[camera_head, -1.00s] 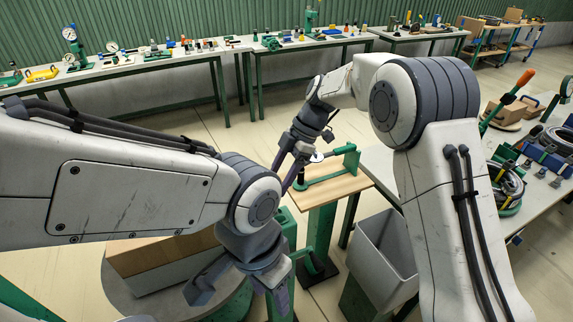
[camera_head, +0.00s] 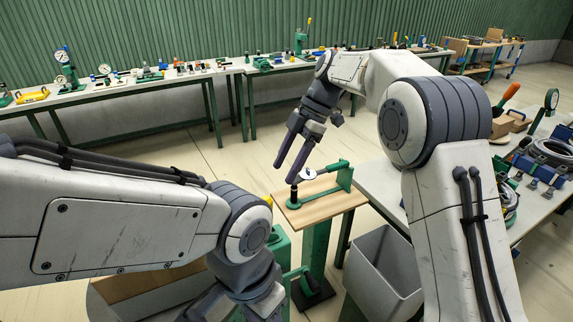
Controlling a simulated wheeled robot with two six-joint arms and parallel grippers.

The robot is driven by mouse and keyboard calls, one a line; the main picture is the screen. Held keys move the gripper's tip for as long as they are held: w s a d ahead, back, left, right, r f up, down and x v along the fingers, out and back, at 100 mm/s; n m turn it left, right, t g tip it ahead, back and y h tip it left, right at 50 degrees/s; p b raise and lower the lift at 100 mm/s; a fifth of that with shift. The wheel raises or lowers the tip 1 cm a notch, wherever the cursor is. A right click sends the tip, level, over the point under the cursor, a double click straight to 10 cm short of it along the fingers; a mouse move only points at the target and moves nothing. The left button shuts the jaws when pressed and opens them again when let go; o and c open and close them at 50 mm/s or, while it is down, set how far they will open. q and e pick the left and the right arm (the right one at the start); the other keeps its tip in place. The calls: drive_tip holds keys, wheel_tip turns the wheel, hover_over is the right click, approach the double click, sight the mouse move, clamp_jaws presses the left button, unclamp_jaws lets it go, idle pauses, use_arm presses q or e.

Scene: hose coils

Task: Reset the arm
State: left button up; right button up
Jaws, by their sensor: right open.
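My right arm reaches out and ends in the right gripper (camera_head: 284,175). Its two dark purple fingers point down and left and stand apart, with nothing seen between them. The fingers are over the left side of a small wooden-topped stand (camera_head: 325,208), close to the black-tipped end of a green lever fixture (camera_head: 345,178) on it. I cannot tell if they touch it. My left arm comes in from the left and bends down at the bottom. Its wrist (camera_head: 245,285) shows, but its fingertips are cut off by the lower edge.
A grey open bin (camera_head: 385,270) stands below the right arm. A table (camera_head: 385,185) with hose coils (camera_head: 555,150) is on the right. Long benches (camera_head: 130,87) with tools line the back wall. A cardboard box (camera_head: 150,283) is partly hidden behind the left arm.

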drive_tip(key=s+d+f+m+t+h+b, duration=0.1)
drive_tip(key=s+m, duration=0.4)
drive_tip(key=s, duration=0.5)
drive_tip(key=s+d+f+m+t+h+b, duration=0.1)
drive_tip(key=s+d+f+m, duration=0.3)
drive_tip(key=s, duration=0.6)
drive_tip(key=s+d+f+m+h, duration=0.1)
drive_tip(key=s+f+m, duration=0.4)
drive_tip(key=s, duration=0.6)
drive_tip(key=d+m, duration=0.1)
drive_tip(key=m, duration=0.1)
drive_tip(key=shift+d+m+t+h+b, duration=0.3)
drive_tip(key=shift+t+h+b, duration=0.1)
